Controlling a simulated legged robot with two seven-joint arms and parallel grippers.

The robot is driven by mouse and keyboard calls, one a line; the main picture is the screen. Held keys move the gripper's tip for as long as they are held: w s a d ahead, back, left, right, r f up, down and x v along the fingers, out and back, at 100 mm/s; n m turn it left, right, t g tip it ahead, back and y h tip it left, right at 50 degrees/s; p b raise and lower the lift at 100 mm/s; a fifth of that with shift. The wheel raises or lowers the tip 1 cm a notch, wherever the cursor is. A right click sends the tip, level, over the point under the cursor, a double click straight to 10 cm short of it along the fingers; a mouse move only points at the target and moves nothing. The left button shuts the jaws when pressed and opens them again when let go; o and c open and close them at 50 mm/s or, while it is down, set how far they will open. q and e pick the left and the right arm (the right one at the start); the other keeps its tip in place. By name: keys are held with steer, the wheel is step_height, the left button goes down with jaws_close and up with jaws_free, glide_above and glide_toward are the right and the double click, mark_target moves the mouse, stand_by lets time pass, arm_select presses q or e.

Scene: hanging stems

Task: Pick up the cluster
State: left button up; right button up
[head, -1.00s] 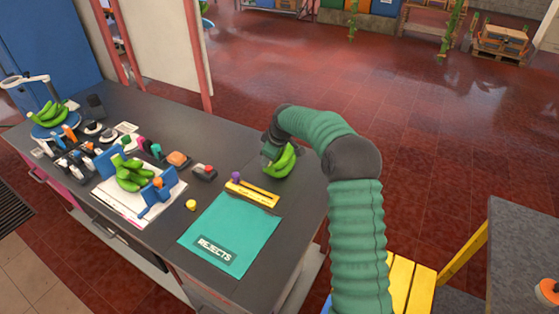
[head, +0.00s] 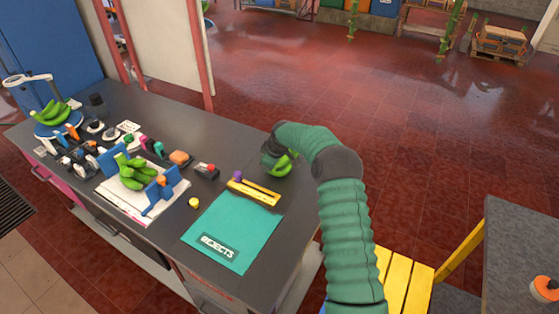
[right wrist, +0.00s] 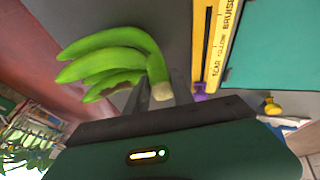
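The green banana cluster (head: 283,167) is at the far right end of the dark table, partly hidden by my right gripper in the head view. In the right wrist view the cluster (right wrist: 115,58) has several fingers pointing left, and its pale cut stem end lies between my two grey fingertips. My right gripper (right wrist: 160,92) appears shut on the stem, with a finger close on each side. I cannot tell whether the cluster is clear of the table. My left gripper is not in view.
A yellow gauge bar (head: 253,192) with a purple knob and a teal REJECTS mat (head: 235,225) lie close to the cluster. Other bananas sit on a blue-sided stand (head: 132,172) and a scale (head: 50,113). A yellow slatted seat (head: 405,280) stands right of the table.

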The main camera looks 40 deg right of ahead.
steer(key=shift+s+d+f, duration=0.1)
steer(key=shift+d, duration=0.05)
jaws_close()
